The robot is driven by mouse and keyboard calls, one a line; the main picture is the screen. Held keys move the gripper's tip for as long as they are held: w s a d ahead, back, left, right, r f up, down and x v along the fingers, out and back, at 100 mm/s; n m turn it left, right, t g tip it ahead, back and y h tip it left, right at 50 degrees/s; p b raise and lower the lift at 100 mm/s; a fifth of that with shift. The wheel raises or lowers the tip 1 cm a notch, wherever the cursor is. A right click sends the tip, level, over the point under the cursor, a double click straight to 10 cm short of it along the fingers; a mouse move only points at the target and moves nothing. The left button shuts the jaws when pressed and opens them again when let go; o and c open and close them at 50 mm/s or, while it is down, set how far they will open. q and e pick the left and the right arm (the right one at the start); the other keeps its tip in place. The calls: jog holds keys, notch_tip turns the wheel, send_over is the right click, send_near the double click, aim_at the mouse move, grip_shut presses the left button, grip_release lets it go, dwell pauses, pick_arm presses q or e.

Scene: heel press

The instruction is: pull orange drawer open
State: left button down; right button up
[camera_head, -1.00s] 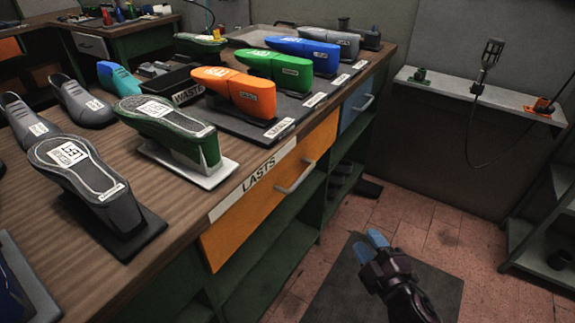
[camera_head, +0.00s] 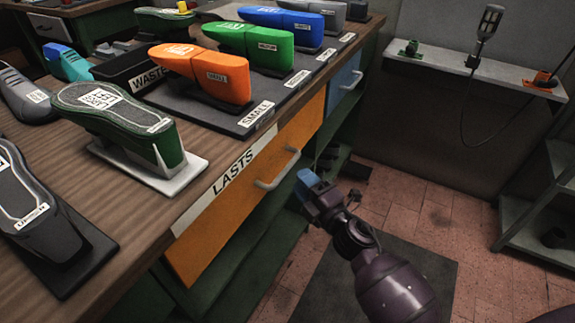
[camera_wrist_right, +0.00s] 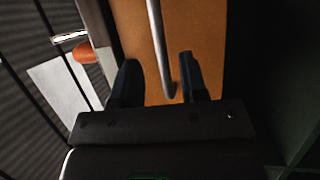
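The orange drawer (camera_head: 232,213) is in the bench front, under the LASTS label, and looks flush. Its grey bar handle (camera_head: 280,172) is on its face. My right gripper (camera_head: 304,183) is just to the right of the handle in the head view. In the right wrist view my right gripper (camera_wrist_right: 158,68) is open, one finger on each side of the handle (camera_wrist_right: 158,45), with the orange drawer front (camera_wrist_right: 205,25) behind. The handle touches neither finger visibly; its depth between them is hard to tell. My left gripper is not in view.
Shoe lasts in orange (camera_head: 200,72), green (camera_head: 250,42) and blue (camera_head: 282,25) stand on the bench top (camera_head: 135,190). A blue drawer (camera_head: 343,92) is further along. Open green shelving lies below. The floor right of the bench has a dark mat (camera_head: 420,262).

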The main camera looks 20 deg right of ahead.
aim_at(288, 164)
jog(key=shift+x, duration=3.05)
grip_shut()
